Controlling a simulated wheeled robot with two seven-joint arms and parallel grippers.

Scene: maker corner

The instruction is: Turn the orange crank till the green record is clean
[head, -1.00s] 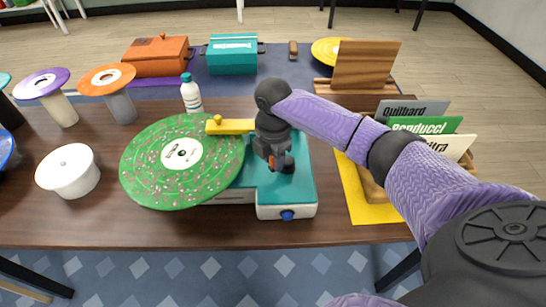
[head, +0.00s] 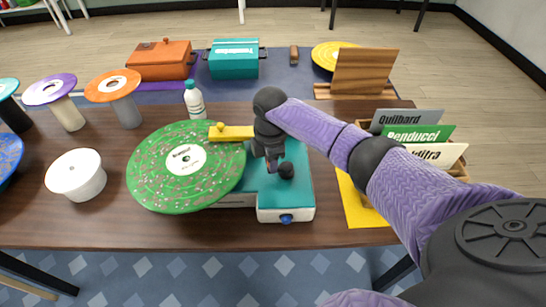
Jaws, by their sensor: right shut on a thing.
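The green record (head: 150,165) lies flat on the left side of a teal and white machine (head: 292,190) and overhangs its edge. Brownish and pale specks cover much of its face around the white label. A yellow arm (head: 232,132) reaches over the record's far right edge. My right gripper (head: 272,163) points down over the machine's teal top, shut on the crank, which it mostly hides. No clear orange of the crank shows now. A dark round knob (head: 286,171) shows beside the fingers. My left gripper is out of view.
Several coloured discs on stands, such as an orange one (head: 113,86), are at the left. A box of record sleeves (head: 460,172) stands at the right.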

